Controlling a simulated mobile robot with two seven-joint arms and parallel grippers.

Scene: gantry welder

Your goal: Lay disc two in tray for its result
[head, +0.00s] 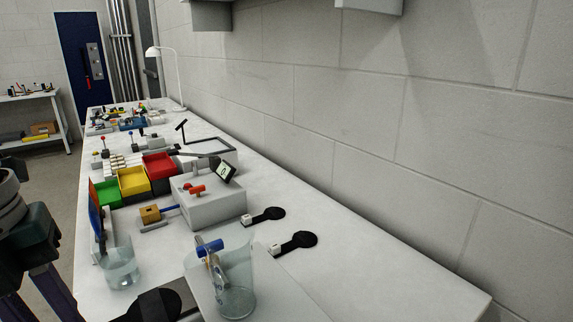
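Two black discs with short handles, each beside a small white block, lie on the right of the bench: a farther one (271,213) and a nearer one (303,239). I cannot read which is disc two. Three trays stand in a row: green (107,194), yellow (133,181) and red (159,166). A grey box (215,208) with a small tilted screen (228,172) and a red-orange knob stands right of them. My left gripper (32,292) is at the lower left beside the bench, its fingers apart with nothing seen between them. My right gripper does not show.
A clear beaker (237,285) with a blue-handled tool stands in front; a glass of liquid (121,265) is at left. A dark shape (155,304) at the bottom edge is unclear. A wooden block (151,214) sits before the box. The bench's right front (370,270) is clear.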

